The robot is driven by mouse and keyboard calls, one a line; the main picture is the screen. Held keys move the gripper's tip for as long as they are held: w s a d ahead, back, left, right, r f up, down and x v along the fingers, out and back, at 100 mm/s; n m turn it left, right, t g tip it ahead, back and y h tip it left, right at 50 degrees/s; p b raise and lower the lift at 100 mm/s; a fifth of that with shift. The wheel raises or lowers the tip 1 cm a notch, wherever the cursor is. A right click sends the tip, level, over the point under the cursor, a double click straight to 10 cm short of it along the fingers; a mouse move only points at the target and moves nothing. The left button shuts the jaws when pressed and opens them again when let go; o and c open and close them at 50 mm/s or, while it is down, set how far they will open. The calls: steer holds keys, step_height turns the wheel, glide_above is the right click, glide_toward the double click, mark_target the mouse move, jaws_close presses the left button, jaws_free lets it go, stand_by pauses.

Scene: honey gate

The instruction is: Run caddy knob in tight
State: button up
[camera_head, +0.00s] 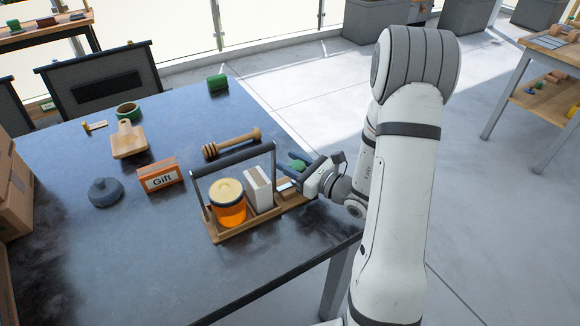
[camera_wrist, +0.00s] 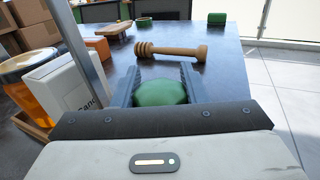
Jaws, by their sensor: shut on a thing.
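The wooden caddy (camera_head: 234,236) stands near the table's right edge in the head view, with a dark arched handle (camera_head: 232,158). It holds an orange honey jar (camera_head: 229,208) with a pale lid and a white box (camera_head: 258,188). Its wooden edge shows at the left of the wrist view (camera_wrist: 30,127). My gripper (camera_wrist: 160,84) is shut on a green rounded knob (camera_wrist: 160,93), with a dark finger on each side. In the head view, my gripper (camera_head: 297,168) is at the caddy's right end. The knob's underside and any thread are hidden, so I cannot tell how it is seated.
A wooden honey dipper (camera_head: 230,145) lies just behind the caddy. An orange Gift box (camera_head: 160,176), a dark round lidded pot (camera_head: 105,192) and a wooden board (camera_head: 129,140) stand to the left. A green cylinder (camera_head: 217,82) is at the far edge. The front left tabletop is clear.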

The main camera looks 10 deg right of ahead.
steer(key=shift+m+t+h+p, duration=0.3)
steer(key=shift+m+t+h, duration=0.5)
steer(key=shift+h, duration=0.4)
steer(key=h+p, duration=0.1)
steer(key=m+t+h+p, duration=0.1)
steer(key=p, duration=0.1)
steer(key=shift+w+d+r+m, duration=0.1)
steer(key=shift+d+r+m, duration=0.05)
steer(key=shift+r+m, duration=0.15)
steer(key=h+p, duration=0.1)
steer(key=p, duration=0.2)
steer(key=m+t+h+p, duration=0.1)
steer(key=p, duration=0.1)
steer(key=shift+d+m+h+p, duration=0.15)
steer(key=shift+m+h+p, duration=0.15)
steer(key=shift+p, duration=0.7)
steer(key=shift+w+d+f+m+h+p, duration=0.15)
steer(key=shift+m+h+p, duration=0.25)
steer(key=shift+p, duration=0.45)
steer(key=shift+f+m+h+p, duration=0.1)
steer(key=shift+m+h+p, duration=0.1)
steer(key=shift+h+p, duration=0.45)
steer(key=o, duration=0.7)
steer(key=shift+f, duration=0.1)
